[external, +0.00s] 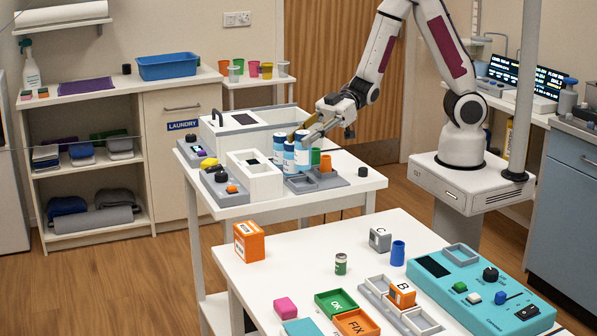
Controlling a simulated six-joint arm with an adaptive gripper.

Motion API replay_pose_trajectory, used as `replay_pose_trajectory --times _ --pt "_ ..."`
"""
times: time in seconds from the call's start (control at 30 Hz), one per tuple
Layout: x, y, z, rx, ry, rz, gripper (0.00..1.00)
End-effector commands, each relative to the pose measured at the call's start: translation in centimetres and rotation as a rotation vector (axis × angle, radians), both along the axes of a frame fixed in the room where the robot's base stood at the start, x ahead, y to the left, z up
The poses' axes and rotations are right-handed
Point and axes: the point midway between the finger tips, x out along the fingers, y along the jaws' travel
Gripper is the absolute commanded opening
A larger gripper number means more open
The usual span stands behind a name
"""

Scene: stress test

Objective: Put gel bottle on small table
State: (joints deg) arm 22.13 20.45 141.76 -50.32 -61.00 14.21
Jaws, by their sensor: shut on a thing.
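Several white bottles with blue bands stand close together on the middle white table (355,182). My gripper (303,140) reaches down to them from the upper right. It is shut on a blue-and-white bottle (302,157), the right one of the group. Another such bottle (289,160) is just left of it, and one more (278,147) is farther left. I cannot read the labels, so I cannot tell which is the gel bottle. The fingers partly hide the bottle tops. I cannot tell whether the held bottle touches the table.
A small white table (262,83) with coloured cups stands behind. The front table (290,262) holds a teal console (485,290), bins and blocks, with clear room at its back.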

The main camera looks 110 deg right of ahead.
Motion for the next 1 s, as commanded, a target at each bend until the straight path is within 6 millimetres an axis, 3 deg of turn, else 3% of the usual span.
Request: replay_pose_trajectory --times 0.53,1.0 --pt "0.0 0.0 -3.9 0.001 0.000 0.000 0.00" --pt "0.0 0.0 -4.6 0.000 -0.002 -0.001 0.00"
